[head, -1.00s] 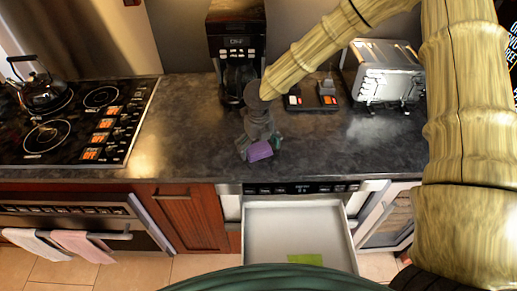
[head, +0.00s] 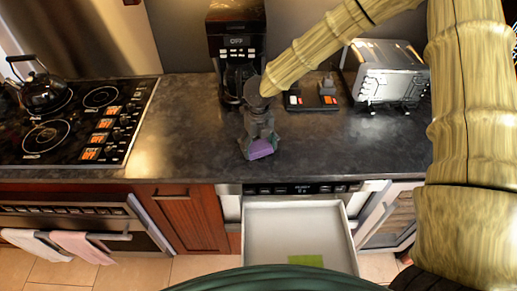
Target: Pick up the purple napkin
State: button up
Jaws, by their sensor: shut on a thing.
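The purple napkin (head: 260,149) is at the front part of the dark counter, below the coffee maker. My gripper (head: 259,146) points down over it and is shut on it, with the fingers on its left and right sides. The upper part of the napkin is hidden by the gripper. I cannot tell whether the napkin touches the counter.
An open, pale microwave drawer (head: 280,225) juts out below the counter, with a green item (head: 306,261) inside. A coffee maker (head: 237,45) stands behind my gripper. A toaster (head: 388,75) is right; a stove (head: 70,120) with a kettle (head: 40,90) is left.

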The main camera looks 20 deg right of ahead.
jog(key=shift+r, duration=0.4)
jog(key=shift+s+a+r+b, duration=0.15)
jog(key=shift+s+r+b, duration=0.3)
jog(key=shift+r+b, duration=0.35)
jog(key=s+a+b, duration=0.2)
jog(key=s+a, duration=0.1)
jog(key=s, duration=0.4)
jog(key=s+a+r+b, duration=0.1)
jog(key=s+a+b, duration=0.2)
jog(key=s, duration=0.3)
jog(key=shift+s+r, duration=0.3)
jog(key=shift+s, duration=0.1)
jog(key=o, duration=0.4)
jog(key=shift+c, duration=1.5)
jog(key=shift+a, duration=0.1)
